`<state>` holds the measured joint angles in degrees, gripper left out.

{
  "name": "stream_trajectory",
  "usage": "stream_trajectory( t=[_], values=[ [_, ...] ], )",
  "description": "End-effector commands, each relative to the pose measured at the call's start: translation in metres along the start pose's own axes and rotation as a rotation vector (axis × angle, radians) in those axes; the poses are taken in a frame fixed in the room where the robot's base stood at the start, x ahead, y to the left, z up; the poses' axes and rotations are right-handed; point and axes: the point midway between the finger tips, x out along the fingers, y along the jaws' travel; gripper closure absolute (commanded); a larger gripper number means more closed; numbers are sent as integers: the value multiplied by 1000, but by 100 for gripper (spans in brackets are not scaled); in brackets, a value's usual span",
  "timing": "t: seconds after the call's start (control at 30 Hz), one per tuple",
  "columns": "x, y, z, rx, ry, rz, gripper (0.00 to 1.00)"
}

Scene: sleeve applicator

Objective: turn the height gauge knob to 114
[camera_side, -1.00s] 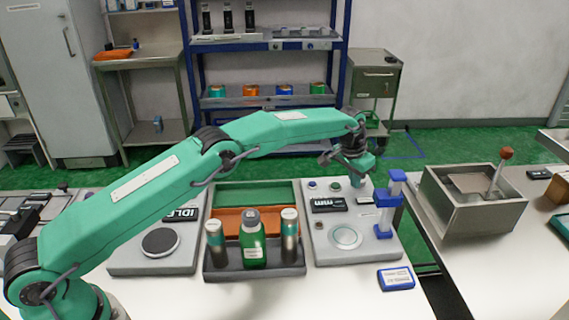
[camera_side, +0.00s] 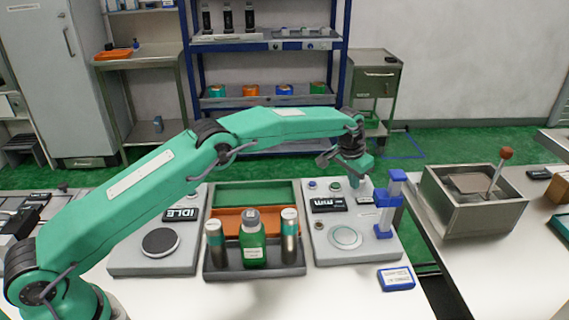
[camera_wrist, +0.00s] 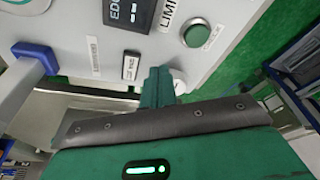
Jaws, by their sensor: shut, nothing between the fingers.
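My gripper (camera_side: 354,186) is shut and empty, pointing down at the panel's back right. In the wrist view my gripper (camera_wrist: 157,85) covers part of a pale round knob (camera_wrist: 180,79) at the panel edge. I cannot tell whether the fingers touch it.
A green button (camera_wrist: 195,33) sits near the display. A tray (camera_side: 290,271) with a green bottle (camera_side: 252,245) and two cylinders stands left of the panel. A blue-edged card (camera_side: 396,278) lies in front. A metal box (camera_side: 485,222) with a lever stands right.

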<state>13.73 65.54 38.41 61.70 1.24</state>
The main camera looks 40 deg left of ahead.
Motion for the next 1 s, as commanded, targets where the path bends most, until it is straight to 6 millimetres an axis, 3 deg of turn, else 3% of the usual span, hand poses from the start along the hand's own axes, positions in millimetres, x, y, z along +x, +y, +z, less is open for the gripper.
stream_trajectory(
  t=[0.7,1.0],
  values=[
    [-53,0,-14,0,0,0,100],
    [-57,0,-14,0,0,0,100]
  ],
)
